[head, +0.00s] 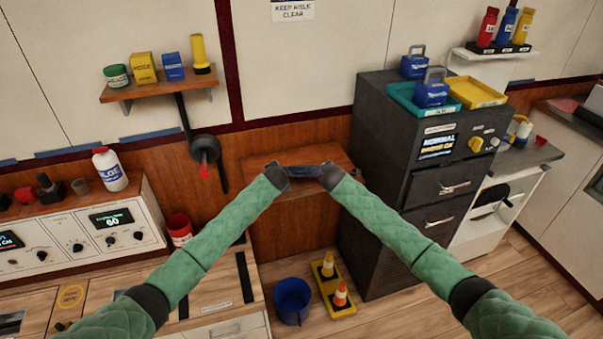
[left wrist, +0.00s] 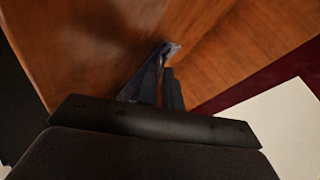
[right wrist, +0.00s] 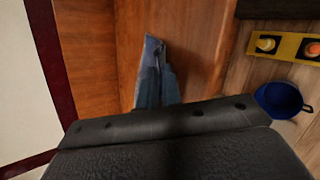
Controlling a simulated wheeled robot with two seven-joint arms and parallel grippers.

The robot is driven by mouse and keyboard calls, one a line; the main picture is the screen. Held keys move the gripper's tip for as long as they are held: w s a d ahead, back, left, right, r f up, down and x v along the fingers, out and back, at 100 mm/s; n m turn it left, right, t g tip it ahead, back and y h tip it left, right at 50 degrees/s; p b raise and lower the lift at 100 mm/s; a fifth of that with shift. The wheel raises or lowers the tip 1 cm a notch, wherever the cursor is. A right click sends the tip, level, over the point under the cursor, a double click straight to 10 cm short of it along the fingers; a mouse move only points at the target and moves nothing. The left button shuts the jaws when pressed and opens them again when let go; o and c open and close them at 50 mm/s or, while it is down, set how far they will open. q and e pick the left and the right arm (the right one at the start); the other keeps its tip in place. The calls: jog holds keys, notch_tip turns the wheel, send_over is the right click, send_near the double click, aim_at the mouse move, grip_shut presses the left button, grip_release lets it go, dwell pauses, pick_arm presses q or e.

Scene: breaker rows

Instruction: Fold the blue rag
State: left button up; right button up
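The blue rag (head: 306,173) is a narrow dark-blue strip between my two grippers, over the brown wooden stand (head: 262,163). My left gripper (head: 288,171) is at the rag's left end and looks shut on it. In the left wrist view the rag (left wrist: 146,80) runs up between and past the fingers. My right gripper (head: 324,169) is at the right end and also looks shut on the cloth. In the right wrist view the rag (right wrist: 150,75) stretches away from the fingers. Whether the rag touches the wood is unclear, and its ends are hidden by the grippers.
A dark filing cabinet (head: 375,125) stands close on the right of the stand. A black lamp-like fixture (head: 205,150) hangs on the wall to the left. A blue bucket (head: 292,300) and a yellow tray with small cones (head: 328,272) are on the floor in front.

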pick_arm(q)
jog(key=o, duration=0.6)
jog(key=shift+w+f, duration=0.1)
jog(key=shift+f, duration=0.05)
pick_arm(e)
jog(key=o, duration=0.6)
jog(key=shift+w+f, duration=0.1)
jog(key=shift+f, duration=0.05)
pick_arm(q)
jog(key=shift+o, duration=0.2)
pick_arm(e)
jog(key=shift+o, duration=0.2)
pick_arm(q)
jog(key=shift+r, duration=0.4)
pick_arm(e)
jog(key=shift+r, duration=0.4)
pick_arm(q)
jog(key=s+d+r, duration=0.1)
jog(key=s+r, duration=0.5)
jog(key=r, duration=0.2)
jog(key=shift+d+r, duration=0.2)
jog(key=shift+d, duration=0.05)
pick_arm(e)
jog(key=s+d+r, duration=0.1)
jog(key=s+r, duration=0.5)
jog(key=r, duration=0.2)
jog(key=shift+d+r, duration=0.2)
jog(key=shift+d, duration=0.05)
